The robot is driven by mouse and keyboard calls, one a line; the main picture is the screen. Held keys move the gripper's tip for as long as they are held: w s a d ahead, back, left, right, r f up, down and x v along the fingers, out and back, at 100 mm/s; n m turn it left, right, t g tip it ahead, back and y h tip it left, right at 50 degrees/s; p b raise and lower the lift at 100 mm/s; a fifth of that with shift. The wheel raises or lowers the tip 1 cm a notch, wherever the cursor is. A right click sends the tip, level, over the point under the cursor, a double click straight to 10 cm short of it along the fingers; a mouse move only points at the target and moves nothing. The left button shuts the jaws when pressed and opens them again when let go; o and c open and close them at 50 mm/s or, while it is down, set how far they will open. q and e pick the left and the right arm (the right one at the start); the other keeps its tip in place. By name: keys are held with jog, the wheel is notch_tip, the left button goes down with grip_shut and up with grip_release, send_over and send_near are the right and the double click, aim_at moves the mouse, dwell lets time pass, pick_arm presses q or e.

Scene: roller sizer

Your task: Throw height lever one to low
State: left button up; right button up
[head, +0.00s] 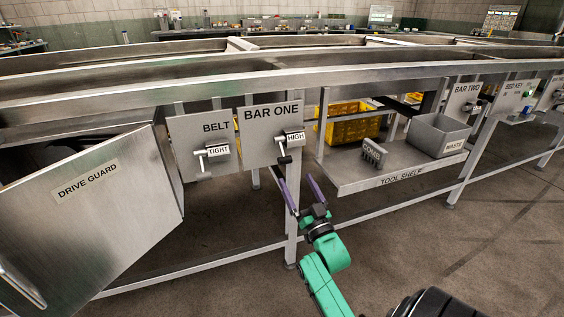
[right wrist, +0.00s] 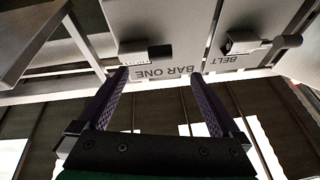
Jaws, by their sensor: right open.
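The BAR ONE panel (head: 262,133) hangs on the front of the machine. Its dark lever (head: 284,158) sits at the panel's lower right, beside a small tag reading HIGH (head: 294,138). My right gripper (head: 298,182) is open and empty, just below the panel and lever, fingers pointing up toward it. In the right wrist view the BAR ONE panel (right wrist: 187,28) appears upside down, with the lever block (right wrist: 160,52) beyond and between the spread fingers (right wrist: 160,77). No contact shows. My left gripper is not in view.
The BELT panel (head: 196,166), with a lever tagged TIGHT (head: 218,151), is just left. The open drive guard (head: 110,215) juts out at left. The tool shelf (head: 350,185) projects at right, holding a waste bin (head: 425,135). A frame leg (head: 291,230) stands beside my right gripper.

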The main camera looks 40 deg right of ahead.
aim_at(287, 162)
jog(key=x, duration=1)
jog(key=shift+w+d+f+b, duration=0.1)
jog(key=shift+w+b, duration=0.2)
jog(key=shift+b, duration=0.1)
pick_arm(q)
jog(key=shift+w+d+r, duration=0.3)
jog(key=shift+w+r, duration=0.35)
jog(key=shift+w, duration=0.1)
pick_arm(e)
jog(key=shift+w+d+r, duration=0.1)
jog(key=shift+w+r, duration=0.1)
jog(key=shift+w, duration=0.25)
jog(key=c, duration=1.5)
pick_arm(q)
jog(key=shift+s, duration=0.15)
pick_arm(e)
grip_shut()
